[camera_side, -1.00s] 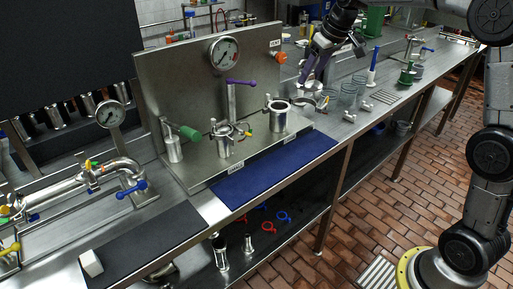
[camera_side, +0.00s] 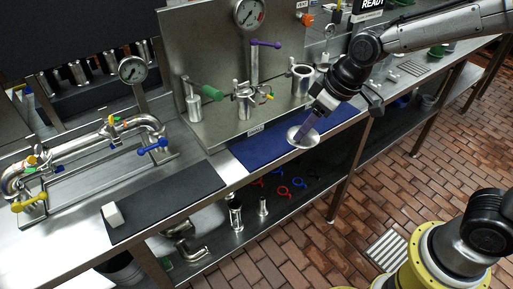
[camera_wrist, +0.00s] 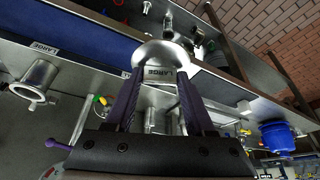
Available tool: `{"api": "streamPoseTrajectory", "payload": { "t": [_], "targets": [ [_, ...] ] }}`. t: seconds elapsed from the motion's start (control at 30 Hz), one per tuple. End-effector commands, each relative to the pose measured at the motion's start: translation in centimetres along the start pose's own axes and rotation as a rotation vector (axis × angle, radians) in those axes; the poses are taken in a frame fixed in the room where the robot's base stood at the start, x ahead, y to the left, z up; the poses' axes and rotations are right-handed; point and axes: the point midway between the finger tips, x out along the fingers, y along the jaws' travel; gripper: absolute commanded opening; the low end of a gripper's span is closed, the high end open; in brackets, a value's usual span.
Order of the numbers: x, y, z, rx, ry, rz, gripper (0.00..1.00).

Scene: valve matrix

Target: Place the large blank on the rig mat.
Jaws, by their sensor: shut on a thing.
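The large blank (camera_side: 303,139) is a shiny steel disc in the side view. In the wrist view, the blank (camera_wrist: 162,54) has a pale tag reading LARGE. My gripper (camera_side: 304,132) is shut on it, with purple fingers on either side of the tag. The blank is tilted and hangs by the right front part of the blue mat (camera_side: 262,153); whether it touches the mat is unclear. The blue mat lies in front of the steel rig panel. A second, dark mat (camera_side: 165,207) lies to its left. I cannot tell from a label which is the rig mat.
The steel rig panel (camera_side: 215,60) stands behind the blue mat with a gauge (camera_side: 251,12), a purple-handled valve (camera_side: 253,62), a green handle (camera_side: 207,91) and an open steel port (camera_side: 301,80). A white block (camera_side: 112,214) sits on the dark mat. Pipework stands at left.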

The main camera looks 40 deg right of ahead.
Motion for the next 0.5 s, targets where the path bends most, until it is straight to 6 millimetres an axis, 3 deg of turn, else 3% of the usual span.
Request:
{"api": "streamPoseTrajectory", "payload": {
  "t": [0.5],
  "targets": [
    [8.8,1.1,-7.1,-0.004,-0.004,-0.002,0.00]
  ]
}}
